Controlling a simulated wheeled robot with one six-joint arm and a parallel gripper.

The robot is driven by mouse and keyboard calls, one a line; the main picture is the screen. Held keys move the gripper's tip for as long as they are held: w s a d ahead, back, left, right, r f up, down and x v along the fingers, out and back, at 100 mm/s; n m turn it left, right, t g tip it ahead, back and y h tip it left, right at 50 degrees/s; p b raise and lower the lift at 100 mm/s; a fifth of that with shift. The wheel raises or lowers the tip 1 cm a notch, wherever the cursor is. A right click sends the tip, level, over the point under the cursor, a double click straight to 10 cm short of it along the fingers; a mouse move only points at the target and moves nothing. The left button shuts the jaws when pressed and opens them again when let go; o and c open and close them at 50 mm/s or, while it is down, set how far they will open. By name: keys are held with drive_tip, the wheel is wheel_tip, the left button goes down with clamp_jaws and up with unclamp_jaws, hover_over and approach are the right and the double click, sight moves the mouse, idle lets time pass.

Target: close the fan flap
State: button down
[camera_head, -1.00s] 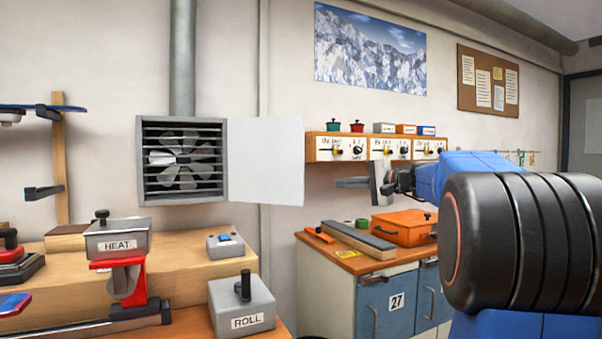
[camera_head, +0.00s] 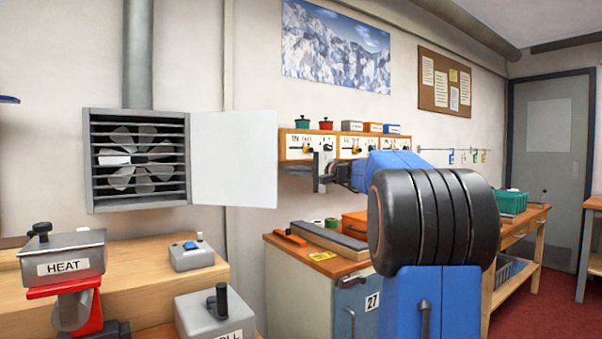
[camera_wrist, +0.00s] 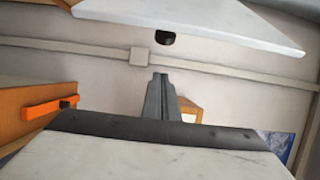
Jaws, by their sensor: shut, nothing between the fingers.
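The fan (camera_head: 138,160) sits in a grey louvred wall box at the left of the head view. Its flap (camera_head: 234,160), a plain pale panel, stands open, swung out from the right side of the box. My gripper (camera_head: 287,168) is shut and empty, its fingers pointing left, just right of the flap's free edge in the head view. I cannot tell the depth between them. In the wrist view, the flap (camera_wrist: 190,18) crosses the top with a small dark knob below it. The shut fingers (camera_wrist: 160,78) point toward it, apart from it.
A shelf with knobs (camera_head: 300,145) hangs on the wall behind my gripper. A cabinet (camera_head: 300,300) with an orange case and tools stands below. A wooden bench (camera_head: 140,280) with HEAT and ROLL units is at lower left. Wall space around the flap is clear.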

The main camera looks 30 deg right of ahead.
drive_tip(key=shift+w+a, duration=0.15)
drive_tip(key=shift+a, duration=0.95)
drive_tip(key=shift+w+a, duration=0.15)
drive_tip(key=shift+a, duration=0.9)
